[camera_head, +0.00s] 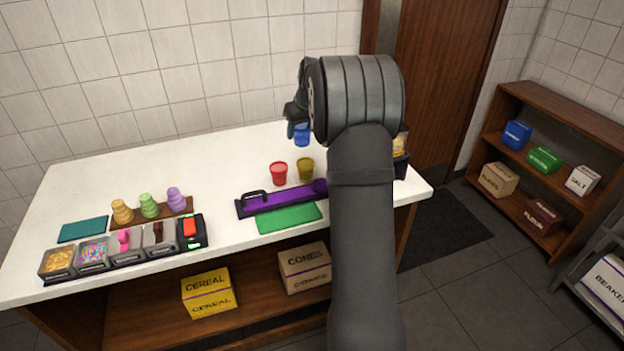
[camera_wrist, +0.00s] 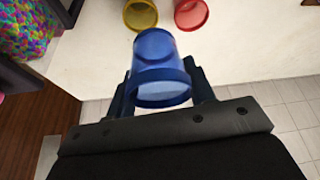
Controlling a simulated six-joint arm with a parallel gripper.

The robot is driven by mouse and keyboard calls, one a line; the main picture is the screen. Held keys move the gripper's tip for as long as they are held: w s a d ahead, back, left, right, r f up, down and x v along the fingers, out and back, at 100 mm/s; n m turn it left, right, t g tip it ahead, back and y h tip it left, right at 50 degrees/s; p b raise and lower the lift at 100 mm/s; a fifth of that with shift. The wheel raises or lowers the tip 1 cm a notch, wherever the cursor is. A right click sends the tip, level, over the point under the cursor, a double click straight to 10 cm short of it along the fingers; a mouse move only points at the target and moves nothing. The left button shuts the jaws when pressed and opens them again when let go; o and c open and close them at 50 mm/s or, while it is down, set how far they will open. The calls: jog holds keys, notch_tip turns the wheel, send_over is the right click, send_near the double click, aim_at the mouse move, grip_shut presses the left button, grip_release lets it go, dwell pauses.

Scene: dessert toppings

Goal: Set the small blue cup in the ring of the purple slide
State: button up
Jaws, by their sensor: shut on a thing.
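My gripper (camera_wrist: 160,95) is shut on the small blue cup (camera_wrist: 160,62) and holds it above the back of the white counter. In the head view the blue cup (camera_head: 300,134) shows below the gripper, partly hidden by it. The purple slide (camera_head: 285,197) lies on the counter in front of the red and yellow cups, with a dark handle at its left end. My arm covers the area at its right end, and I cannot clearly make out the ring. The cup is apart from the slide, behind it and higher.
A red cup (camera_head: 278,173) and a yellow cup (camera_head: 306,170) stand between the held cup and the slide. A green mat (camera_head: 289,217) lies in front of the slide. Topping bins (camera_head: 93,254) and coloured cones (camera_head: 149,205) are at the left. The back-left counter is clear.

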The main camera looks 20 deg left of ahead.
jog(key=d+r+m, duration=0.2)
jog(key=d+r, duration=0.1)
jog(key=d, duration=0.4)
jog(key=shift+t, duration=0.4)
notch_tip(320, 180, down, 17)
jog(key=shift+a+f, duration=0.1)
jog(key=shift+f, duration=0.05)
jog(key=shift+f, duration=0.15)
jog(key=o, duration=1)
jog(key=shift+o, duration=0.2)
